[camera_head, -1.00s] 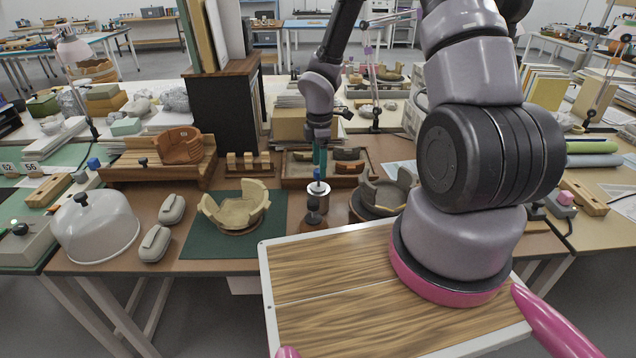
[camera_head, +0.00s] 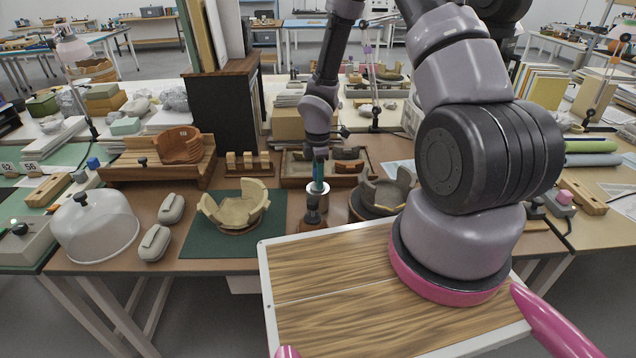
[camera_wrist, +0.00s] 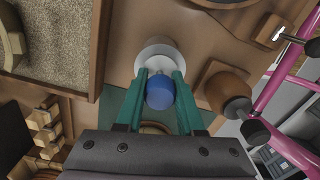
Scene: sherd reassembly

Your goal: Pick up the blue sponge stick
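The blue sponge stick (camera_wrist: 160,93) shows in the wrist view as a rounded blue top, standing at a round white holder (camera_wrist: 156,54). My gripper (camera_wrist: 161,80) has its two teal fingers on either side of the blue top, pointing down towards the holder. The fingers look open, with a thin gap beside the blue top. In the head view, my gripper (camera_head: 318,178) is directly above the white holder (camera_head: 318,188), and its fingers mostly hide the sponge stick. The stick's lower part is hidden.
A dark-knobbed wooden tool (camera_head: 312,212) stands just in front of the holder, and shows close by in the wrist view (camera_wrist: 229,92). A grey broken bowl (camera_head: 383,197) is to the right. A cream broken bowl (camera_head: 236,212) sits on a green mat (camera_head: 205,242) to the left.

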